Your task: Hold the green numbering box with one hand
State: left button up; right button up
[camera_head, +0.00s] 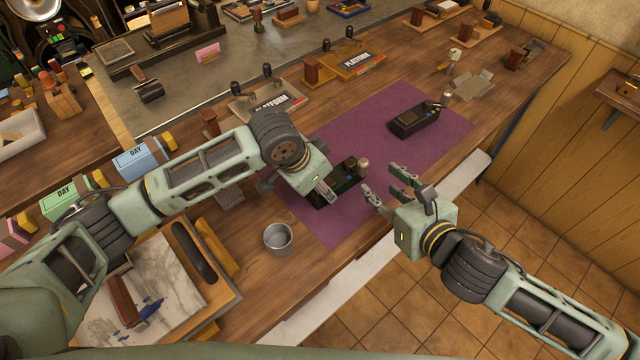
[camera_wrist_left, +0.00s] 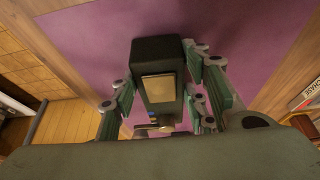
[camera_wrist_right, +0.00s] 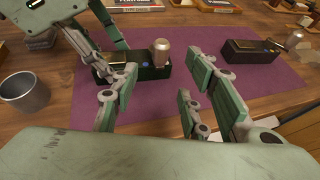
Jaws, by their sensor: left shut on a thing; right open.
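The green numbering box (camera_head: 347,184) is a dark green, nearly black box with a metal knob and a blue dot, on the purple mat (camera_head: 375,150). My left gripper (camera_head: 328,188) reaches it from above and is shut on it. In the left wrist view the numbering box (camera_wrist_left: 158,62) lies between the green finger pads. The arm hides part of it in the head view. In the right wrist view the box (camera_wrist_right: 150,68) shows its knob end. My right gripper (camera_head: 384,190) is open and empty, just right of the box, near the table's front edge.
A second, black box (camera_head: 414,120) with a small knob sits farther right on the mat. A grey metal cup (camera_head: 278,238) stands left of the mat. Platform stands (camera_head: 355,62) are behind it. The mat between the two boxes is clear.

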aim_at(366, 172)
jog(key=x, duration=0.8)
jog(key=shift+r, duration=0.1)
jog(key=shift+c, duration=0.3)
grip_shut()
